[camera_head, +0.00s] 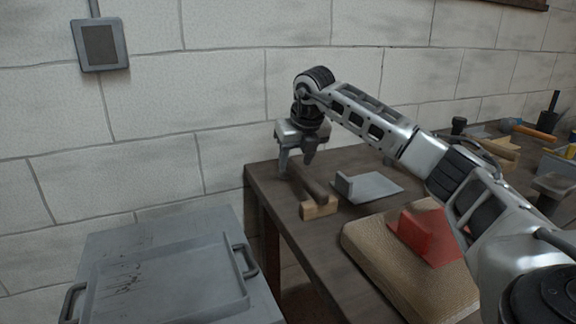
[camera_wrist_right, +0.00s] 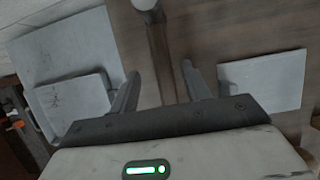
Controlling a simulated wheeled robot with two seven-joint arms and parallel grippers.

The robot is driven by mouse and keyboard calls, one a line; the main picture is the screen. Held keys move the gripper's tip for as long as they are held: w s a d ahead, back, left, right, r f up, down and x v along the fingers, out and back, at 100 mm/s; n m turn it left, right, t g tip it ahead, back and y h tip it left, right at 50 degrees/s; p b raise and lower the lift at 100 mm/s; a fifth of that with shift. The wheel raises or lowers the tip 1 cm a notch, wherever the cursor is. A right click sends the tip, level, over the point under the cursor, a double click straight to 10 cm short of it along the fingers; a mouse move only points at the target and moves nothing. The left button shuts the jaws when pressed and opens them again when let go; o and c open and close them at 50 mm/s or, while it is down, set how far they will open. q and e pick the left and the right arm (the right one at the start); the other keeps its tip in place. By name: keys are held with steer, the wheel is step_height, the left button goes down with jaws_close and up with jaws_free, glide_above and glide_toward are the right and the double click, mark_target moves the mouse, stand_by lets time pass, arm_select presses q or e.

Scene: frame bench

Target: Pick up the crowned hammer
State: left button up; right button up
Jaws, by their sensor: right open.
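A dark bar-like handle (camera_head: 312,186) lies on the workbench, with a light wooden block (camera_head: 320,210) at its near end. It looks like a hammer, but I cannot make out a crown on it. In the right wrist view the dark handle (camera_wrist_right: 158,48) runs between my fingers, with a pale rounded end at the top. My right gripper (camera_head: 296,166) points down over the handle's far end. It also shows in the right wrist view (camera_wrist_right: 160,72), its fingers apart on either side of the handle, with visible gaps. My left gripper is not in view.
A grey plate with an upright block (camera_head: 374,188) lies just right of the handle. A tan pad (camera_head: 385,262) with a red bracket (camera_head: 412,236) is nearer. An orange-handled tool (camera_head: 535,132) lies far right.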

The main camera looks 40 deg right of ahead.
mark_target(296, 166)
steer(key=x, duration=0.4)
steer(key=shift+d+f, duration=0.2)
steer(key=shift+f, duration=0.25)
stand_by(0.3)
jaws_close()
